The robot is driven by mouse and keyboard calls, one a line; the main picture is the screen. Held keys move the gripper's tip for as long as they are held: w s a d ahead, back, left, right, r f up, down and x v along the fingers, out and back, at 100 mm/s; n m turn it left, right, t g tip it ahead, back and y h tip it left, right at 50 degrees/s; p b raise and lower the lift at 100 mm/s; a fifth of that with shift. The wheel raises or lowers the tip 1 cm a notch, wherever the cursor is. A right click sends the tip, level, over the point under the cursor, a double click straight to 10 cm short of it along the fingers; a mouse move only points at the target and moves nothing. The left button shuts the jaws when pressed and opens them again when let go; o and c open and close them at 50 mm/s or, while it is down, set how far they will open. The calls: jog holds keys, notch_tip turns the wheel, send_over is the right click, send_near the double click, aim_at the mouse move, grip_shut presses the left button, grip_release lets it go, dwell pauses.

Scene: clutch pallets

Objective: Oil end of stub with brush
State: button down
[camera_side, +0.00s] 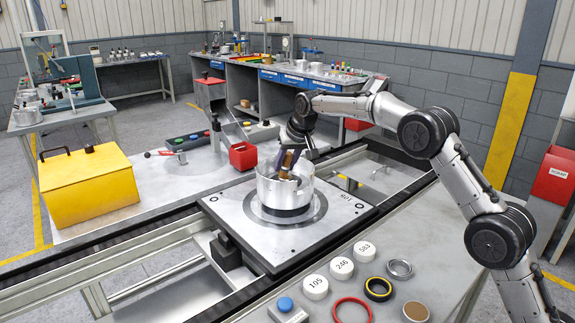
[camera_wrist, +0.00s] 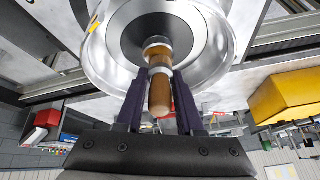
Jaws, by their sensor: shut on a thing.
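My gripper (camera_side: 288,162) points down into the open top of a silver round housing (camera_side: 277,198), which sits upright on a square metal pallet (camera_side: 236,222). In the wrist view its two dark fingers (camera_wrist: 160,84) are closed on the brown wooden handle of the brush (camera_wrist: 160,95). The brush's far end, with a pale metal collar, points at the middle of the dark disc (camera_wrist: 135,35) inside the bright housing wall (camera_wrist: 98,55). The bristles and the stub's end are not clearly visible, so I cannot tell whether they touch.
A yellow box (camera_side: 88,190) and a red container (camera_side: 243,155) stand on the bench at left. White numbered caps (camera_side: 341,267), a red ring (camera_side: 352,310) and other small parts lie on the front table. Rails run beside the pallet.

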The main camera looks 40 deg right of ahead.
aim_at(290, 154)
jog(key=shift+s, duration=1.05)
jog(key=shift+r, duration=3.05)
jog(key=shift+r, duration=1.5)
